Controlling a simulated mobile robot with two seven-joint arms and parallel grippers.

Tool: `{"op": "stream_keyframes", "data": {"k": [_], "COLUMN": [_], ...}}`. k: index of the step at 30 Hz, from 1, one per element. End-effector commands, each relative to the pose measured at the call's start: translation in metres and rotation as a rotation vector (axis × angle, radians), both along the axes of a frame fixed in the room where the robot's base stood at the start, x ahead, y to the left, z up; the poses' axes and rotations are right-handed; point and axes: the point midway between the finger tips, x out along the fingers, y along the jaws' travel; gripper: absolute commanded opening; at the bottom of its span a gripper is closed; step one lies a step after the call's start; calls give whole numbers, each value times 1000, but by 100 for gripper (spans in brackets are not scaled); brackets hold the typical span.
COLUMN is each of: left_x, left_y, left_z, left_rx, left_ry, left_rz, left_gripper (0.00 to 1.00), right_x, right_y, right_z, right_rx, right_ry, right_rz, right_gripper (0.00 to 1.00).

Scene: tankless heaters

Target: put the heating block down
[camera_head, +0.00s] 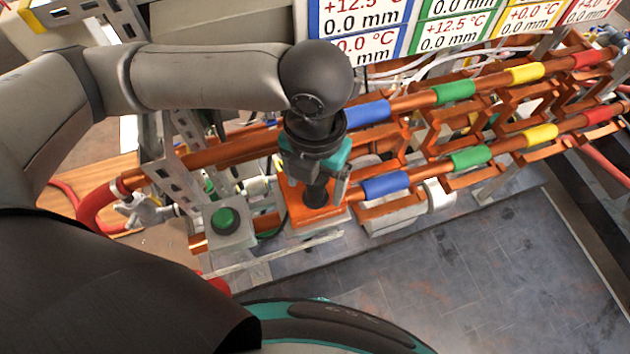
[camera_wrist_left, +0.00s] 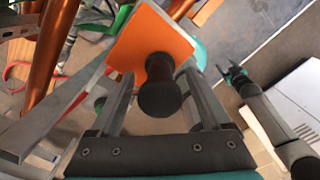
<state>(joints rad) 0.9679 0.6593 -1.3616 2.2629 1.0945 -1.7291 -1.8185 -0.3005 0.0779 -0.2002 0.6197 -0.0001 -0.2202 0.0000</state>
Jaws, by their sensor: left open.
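The heating block is orange with a black knob handle. In the head view the orange block (camera_head: 302,217) is at the lower end of the copper pipes, left of the lower blue band, partly hidden by my left gripper (camera_head: 328,186). In the left wrist view its orange face (camera_wrist_left: 140,45) and round black knob (camera_wrist_left: 160,97) show. My left gripper is open, with one finger on each side of the knob; I cannot tell whether either touches it. A dark arm with a small gripper (camera_wrist_left: 234,74), apparently my right one, is at the right of the wrist view, apart from the block.
Copper pipes with blue, green, yellow and red bands run right, with orange brackets (camera_head: 480,177) on them. A green button box (camera_head: 226,222) stands left of the block. Temperature signs (camera_head: 455,30) hang behind. The grey floor (camera_head: 490,270) in front is clear.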

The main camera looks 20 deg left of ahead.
Motion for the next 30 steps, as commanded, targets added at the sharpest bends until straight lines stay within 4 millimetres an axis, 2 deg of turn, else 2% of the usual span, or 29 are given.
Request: {"op": "stream_keyframes", "data": {"k": [9, 15, 20, 30], "left_x": [1, 1, 0, 0], "left_y": [-1, -1, -1, -1], "left_z": [71, 101, 109, 110], "left_rx": [-3, -2, -1, -1], "left_ry": [-8, -5, -1, -1], "left_rz": [-2, 0, -1, 0], "left_gripper": [81, 81, 81, 81], "right_x": [0, 0, 0, 0], "right_y": [0, 0, 0, -1], "right_z": [13, 18, 19, 19], "right_rx": [0, 0, 0, -1], "right_ry": [0, 0, 0, 0], "right_rz": [0, 0, 0, 0], "right_gripper": [68, 68, 68, 68]}}
